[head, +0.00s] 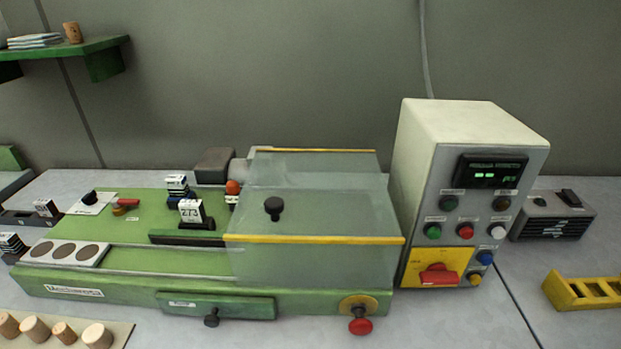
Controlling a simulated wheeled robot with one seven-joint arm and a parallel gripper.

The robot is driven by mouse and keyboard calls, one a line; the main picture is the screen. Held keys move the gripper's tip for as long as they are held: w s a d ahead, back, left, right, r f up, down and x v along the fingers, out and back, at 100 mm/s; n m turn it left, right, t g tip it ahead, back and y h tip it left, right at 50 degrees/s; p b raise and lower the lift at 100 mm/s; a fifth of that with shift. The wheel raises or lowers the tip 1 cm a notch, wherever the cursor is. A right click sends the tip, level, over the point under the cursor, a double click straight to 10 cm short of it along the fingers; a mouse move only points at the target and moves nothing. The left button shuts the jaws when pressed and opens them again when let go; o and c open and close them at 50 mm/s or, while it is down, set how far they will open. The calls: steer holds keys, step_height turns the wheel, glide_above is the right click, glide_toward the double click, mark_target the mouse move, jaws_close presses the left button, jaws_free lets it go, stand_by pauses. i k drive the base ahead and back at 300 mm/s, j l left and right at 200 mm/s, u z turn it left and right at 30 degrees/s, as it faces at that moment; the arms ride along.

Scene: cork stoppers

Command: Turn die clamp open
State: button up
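A green machine (130,296) lies along the bench. No part is legibly labelled as the die clamp, so I cannot tell which it is. A small red lever (128,202) with a brown knob sits on the green bed at the left. A black knob (90,197) on a white plate is beside it. A red knob (360,326) below a yellow disc (358,303) is on the machine's front right. A clear guard (320,208) with yellow edges and a black knob (273,208) covers the right part. My gripper is not in view.
A control box (423,220) with buttons, a lit display and a red rotary switch (438,275) stands right of the guard. Cork stoppers (36,329) lie front left. A drawer (215,305) is in the machine's front. A yellow rack (585,290) is far right.

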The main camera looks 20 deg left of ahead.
mark_target(115, 203)
steer(key=u, duration=1.35)
